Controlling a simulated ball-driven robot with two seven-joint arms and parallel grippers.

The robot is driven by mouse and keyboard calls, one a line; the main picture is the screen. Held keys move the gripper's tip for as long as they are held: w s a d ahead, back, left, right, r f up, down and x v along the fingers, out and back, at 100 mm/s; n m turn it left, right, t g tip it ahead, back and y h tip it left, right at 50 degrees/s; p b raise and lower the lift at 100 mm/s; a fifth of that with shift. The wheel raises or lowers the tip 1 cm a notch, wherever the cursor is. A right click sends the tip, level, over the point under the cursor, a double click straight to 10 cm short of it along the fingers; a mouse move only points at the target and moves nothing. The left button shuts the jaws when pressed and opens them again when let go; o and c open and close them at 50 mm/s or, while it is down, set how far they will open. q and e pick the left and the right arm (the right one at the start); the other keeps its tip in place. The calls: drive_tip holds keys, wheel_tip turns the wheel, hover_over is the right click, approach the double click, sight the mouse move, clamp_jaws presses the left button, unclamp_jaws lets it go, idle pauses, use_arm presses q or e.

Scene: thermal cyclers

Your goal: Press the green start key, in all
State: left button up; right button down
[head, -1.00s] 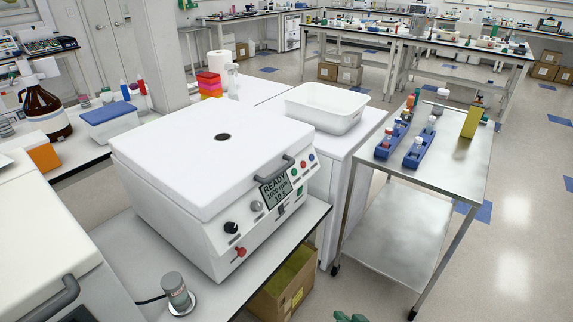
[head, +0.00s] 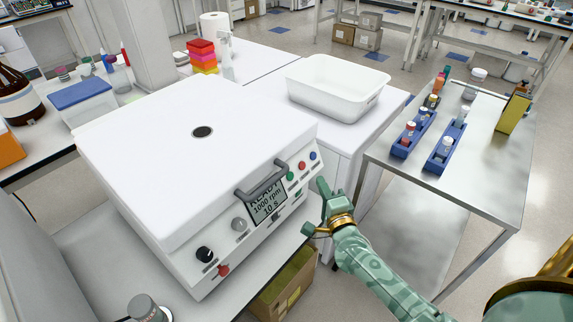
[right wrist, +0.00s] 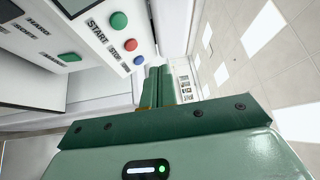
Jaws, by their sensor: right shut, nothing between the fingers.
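A white lidded machine (head: 180,150) stands on the bench, its sloped front panel carrying a display that reads 1000 rpm and 10 s. The round green start key (head: 290,176) sits right of the display, in a row with a red key (head: 302,166) and a blue key (head: 313,155). In the right wrist view the green key (right wrist: 119,20) is beside the label START. My right gripper (head: 321,185) is shut and empty, just right of the panel and apart from the green key. Its closed fingers also show in the right wrist view (right wrist: 157,75). My left gripper is not in view.
A grey lid handle (head: 262,178) stands out close to the display. A red knob (head: 223,270) sits low on the panel. A white tub (head: 335,88) is behind the machine. A steel cart (head: 480,185) with blue tube racks stands at right. A cardboard box (head: 285,285) is below.

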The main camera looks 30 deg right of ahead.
sight(290, 176)
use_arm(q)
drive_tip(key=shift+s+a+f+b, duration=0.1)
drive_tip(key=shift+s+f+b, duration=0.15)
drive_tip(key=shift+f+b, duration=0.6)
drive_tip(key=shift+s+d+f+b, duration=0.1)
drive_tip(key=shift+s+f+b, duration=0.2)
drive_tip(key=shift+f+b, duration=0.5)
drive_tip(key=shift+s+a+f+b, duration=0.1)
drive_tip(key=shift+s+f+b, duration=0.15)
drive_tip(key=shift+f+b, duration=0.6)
use_arm(e)
drive_tip(key=w+a+f+m, duration=0.1)
drive_tip(key=w+a+f, duration=0.1)
drive_tip(key=w, duration=0.5)
drive_tip(key=shift+a+f+m, duration=0.3)
drive_tip(key=shift+a+f, duration=0.05)
drive_tip(key=shift+f, duration=0.35)
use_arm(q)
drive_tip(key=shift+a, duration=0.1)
use_arm(e)
drive_tip(key=shift+w+a+f, duration=0.15)
drive_tip(key=shift+w, duration=0.2)
